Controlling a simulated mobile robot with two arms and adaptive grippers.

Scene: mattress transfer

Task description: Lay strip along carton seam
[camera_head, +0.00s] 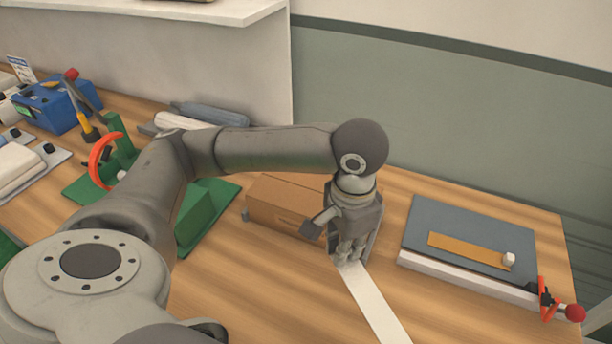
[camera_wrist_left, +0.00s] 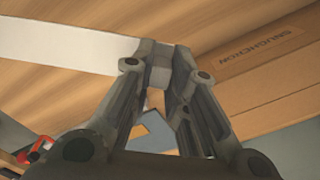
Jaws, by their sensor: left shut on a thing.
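A brown carton (camera_head: 277,208) lies on the wooden table, partly hidden behind my left arm and gripper; its lettered side shows in the left wrist view (camera_wrist_left: 262,78). My left gripper (camera_head: 347,262) points down beside the carton's right end. It is shut on the end of a white strip (camera_head: 377,305), which runs from the fingertips toward the front of the table. In the left wrist view the white strip (camera_wrist_left: 70,45) extends left from the fingertips, and the carton is to their right. My right gripper is not in view.
A grey board (camera_head: 465,222) with an orange strip (camera_head: 460,247) and a red-knobbed clamp (camera_head: 548,300) is at the right. Green fixtures (camera_head: 200,210) stand left of the carton. A blue box (camera_head: 58,105) is at the far left. A wall closes the back.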

